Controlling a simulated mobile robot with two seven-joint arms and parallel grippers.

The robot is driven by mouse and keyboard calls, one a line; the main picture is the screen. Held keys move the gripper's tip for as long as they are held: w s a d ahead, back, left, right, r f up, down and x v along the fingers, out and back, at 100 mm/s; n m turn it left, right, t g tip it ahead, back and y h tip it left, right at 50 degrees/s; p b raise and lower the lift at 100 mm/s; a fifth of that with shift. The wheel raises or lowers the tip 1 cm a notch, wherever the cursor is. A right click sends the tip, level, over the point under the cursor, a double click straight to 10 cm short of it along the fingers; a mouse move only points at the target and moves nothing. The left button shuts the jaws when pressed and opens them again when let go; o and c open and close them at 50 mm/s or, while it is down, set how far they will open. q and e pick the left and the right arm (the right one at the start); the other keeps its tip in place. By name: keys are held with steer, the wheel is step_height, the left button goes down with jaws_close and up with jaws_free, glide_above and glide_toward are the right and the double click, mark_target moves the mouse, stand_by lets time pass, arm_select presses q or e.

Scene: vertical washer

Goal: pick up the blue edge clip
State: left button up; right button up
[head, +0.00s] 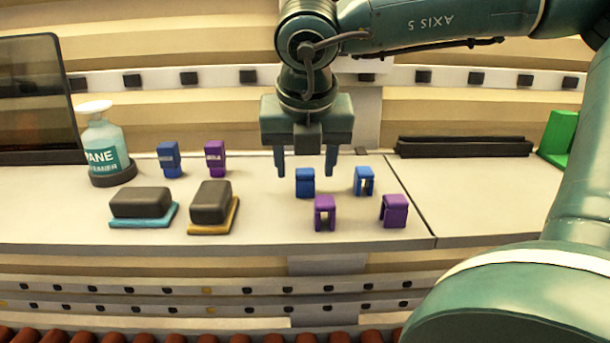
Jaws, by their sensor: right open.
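I cannot tell whether the fingertips are level with the nearer clip's top. A blue upright piece (169,159) stands farther left. My left gripper is not in view.
Purple clips (325,213) (394,211) stand in front of the blue ones. A purple upright piece (215,158), two dark sponge-like blocks (140,203) (211,202) and a spray bottle (105,148) are to the left. A black bar (463,147) lies at the back right. The right worktop is mostly clear.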

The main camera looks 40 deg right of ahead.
steer(key=shift+x, duration=1.2)
steer(key=c, duration=1)
